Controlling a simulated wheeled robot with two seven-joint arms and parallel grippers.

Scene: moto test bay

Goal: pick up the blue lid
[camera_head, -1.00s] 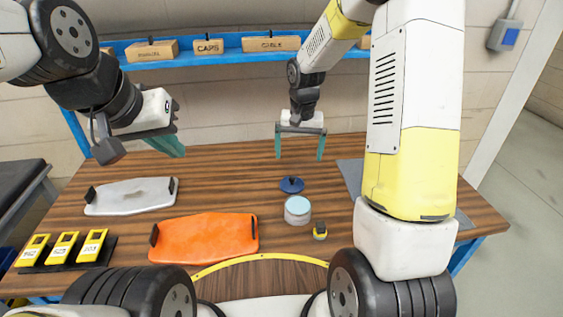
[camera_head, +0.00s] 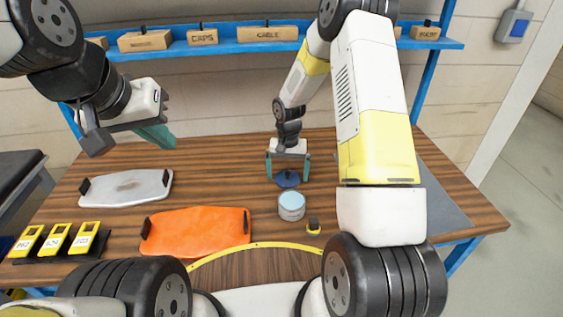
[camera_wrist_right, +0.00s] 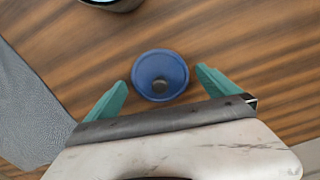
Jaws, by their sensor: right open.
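The blue lid (camera_head: 287,179) lies on the wooden table behind a pale jar (camera_head: 291,206). In the right wrist view the gripper (camera_wrist_right: 157,90) shows the lid between and slightly beyond the fingertips, apparently untouched. My left gripper (camera_head: 160,137) hangs empty over the left back of the table, seen from the side, so its finger gap is hidden.
An orange panel (camera_head: 195,231) and a grey-white panel (camera_head: 125,188) lie on the left of the table. Several yellow devices (camera_head: 55,241) stand at the left front. A small yellow-black item (camera_head: 313,227) is beside the jar. A grey mat (camera_head: 440,195) covers the right side.

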